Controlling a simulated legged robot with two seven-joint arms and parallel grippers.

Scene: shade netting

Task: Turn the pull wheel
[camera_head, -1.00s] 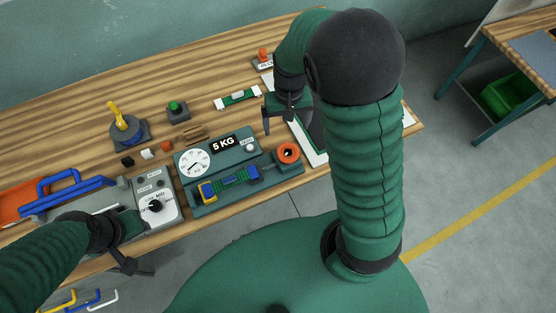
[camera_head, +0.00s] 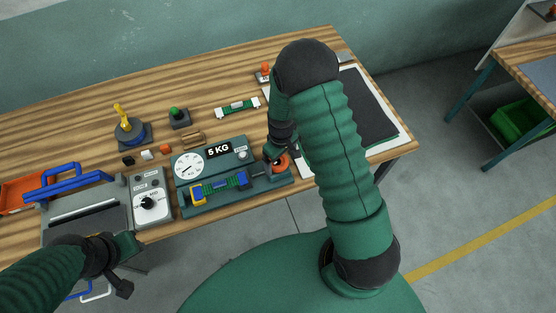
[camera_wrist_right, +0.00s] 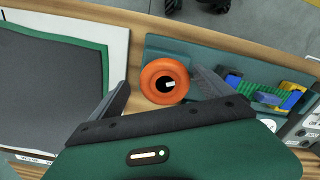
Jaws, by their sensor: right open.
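The orange pull wheel (camera_head: 279,164) is at the right end of the teal 5 KG tester (camera_head: 222,196), partly hidden by my right gripper in the head view. In the right wrist view the wheel (camera_wrist_right: 164,82) is a thick orange ring with a dark centre. My right gripper (camera_head: 277,154) is at the wheel. Its fingers (camera_wrist_right: 160,84) are open, one on each side of the ring. I cannot tell whether they touch it. My left gripper (camera_head: 126,266) is at the bench's front edge, lower left; its jaw opening is unclear.
The tester holds a green strap (camera_head: 222,187) with blue and yellow ends and a round dial (camera_head: 189,166). A grey control box (camera_head: 153,207) with a black knob stands to its left. A dark sheet (camera_head: 365,105) on a white board lies to the right.

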